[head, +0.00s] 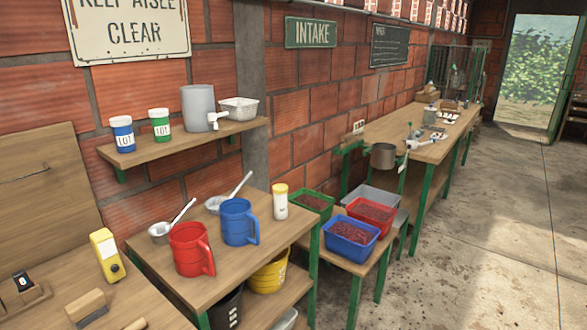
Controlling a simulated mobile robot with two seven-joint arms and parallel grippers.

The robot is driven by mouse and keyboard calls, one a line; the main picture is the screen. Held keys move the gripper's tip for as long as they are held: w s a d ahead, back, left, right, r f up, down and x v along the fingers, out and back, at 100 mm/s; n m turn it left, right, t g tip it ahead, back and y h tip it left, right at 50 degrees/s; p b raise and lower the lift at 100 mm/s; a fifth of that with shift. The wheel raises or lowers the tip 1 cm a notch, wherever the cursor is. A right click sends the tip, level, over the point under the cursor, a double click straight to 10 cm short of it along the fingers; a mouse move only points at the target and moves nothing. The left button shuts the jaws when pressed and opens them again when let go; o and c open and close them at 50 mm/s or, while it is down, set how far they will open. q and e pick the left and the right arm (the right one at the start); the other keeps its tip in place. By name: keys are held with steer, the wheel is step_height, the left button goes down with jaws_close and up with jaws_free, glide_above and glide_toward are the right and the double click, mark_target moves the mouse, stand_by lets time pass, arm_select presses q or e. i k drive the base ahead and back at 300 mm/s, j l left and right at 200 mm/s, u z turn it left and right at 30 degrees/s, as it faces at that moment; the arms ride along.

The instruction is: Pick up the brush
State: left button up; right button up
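A wooden block with a dark lower edge (87,305), which looks like a brush, lies on the wooden bench (52,283) at the bottom left of the head view. Part of a second light wooden piece (136,324) shows beside it, cut off by the bottom edge, so I cannot tell what it is. Neither of my grippers is in view.
A yellow device (106,256) stands on the same bench, with a small dark device (22,282) to its left. On the table to the right are a red jug (190,250), a blue jug (238,222) and metal ladles. Open concrete floor (480,235) lies at right.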

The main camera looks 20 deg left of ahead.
mark_target(83, 311)
steer(key=i+l+u, duration=0.1)
steer(key=i+u, duration=0.3)
steer(key=i+l+u, duration=0.2)
steer(key=u, duration=0.25)
steer(key=i+l+u, duration=0.5)
steer(key=l+u, duration=0.2)
steer(key=u, duration=0.15)
steer(key=i+l+u, duration=0.15)
steer(key=l+u, duration=0.7)
steer(key=i+l, duration=0.05)
